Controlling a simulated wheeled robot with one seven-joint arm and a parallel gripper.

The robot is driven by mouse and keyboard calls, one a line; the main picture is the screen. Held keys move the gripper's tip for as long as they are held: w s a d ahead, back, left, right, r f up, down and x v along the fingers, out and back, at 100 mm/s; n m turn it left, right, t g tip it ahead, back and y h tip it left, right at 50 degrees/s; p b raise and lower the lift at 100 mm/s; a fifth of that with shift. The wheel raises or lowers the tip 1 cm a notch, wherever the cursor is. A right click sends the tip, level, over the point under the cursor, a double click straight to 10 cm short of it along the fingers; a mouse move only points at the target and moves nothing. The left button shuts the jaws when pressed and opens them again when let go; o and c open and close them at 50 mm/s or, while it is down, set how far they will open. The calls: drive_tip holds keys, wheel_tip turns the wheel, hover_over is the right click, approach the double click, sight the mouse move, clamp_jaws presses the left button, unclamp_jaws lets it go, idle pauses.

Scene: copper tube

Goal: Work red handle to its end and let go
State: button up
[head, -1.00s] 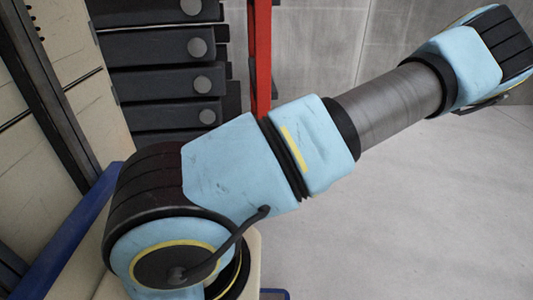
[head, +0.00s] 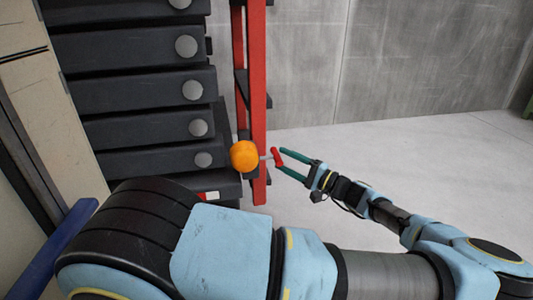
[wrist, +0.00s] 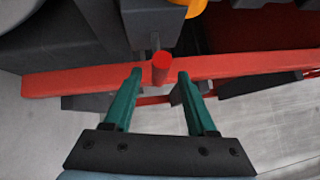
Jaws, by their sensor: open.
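The red handle (head: 277,157) is a short red bar on a thin grey stem, beside the red upright post. In the wrist view the red handle (wrist: 160,67) shows end-on, between the tips of my gripper's two green fingers. My gripper (head: 283,163) is open, with its fingers reaching left to the handle in the head view. In the wrist view my gripper (wrist: 159,74) has a visible gap on both sides of the handle. An orange ball (head: 244,156) sits just left of the handle's stem.
A red post (head: 258,100) stands upright behind the handle. A stack of black blocks with grey round knobs (head: 196,128) stands to its left. A blue bar (head: 55,250) lies at the lower left. The grey floor (head: 410,150) to the right is open.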

sight(273, 155)
drive_tip(key=x, duration=0.6)
drive_tip(key=shift+a, duration=0.1)
clamp_jaws()
idle(0.3)
idle(1.0)
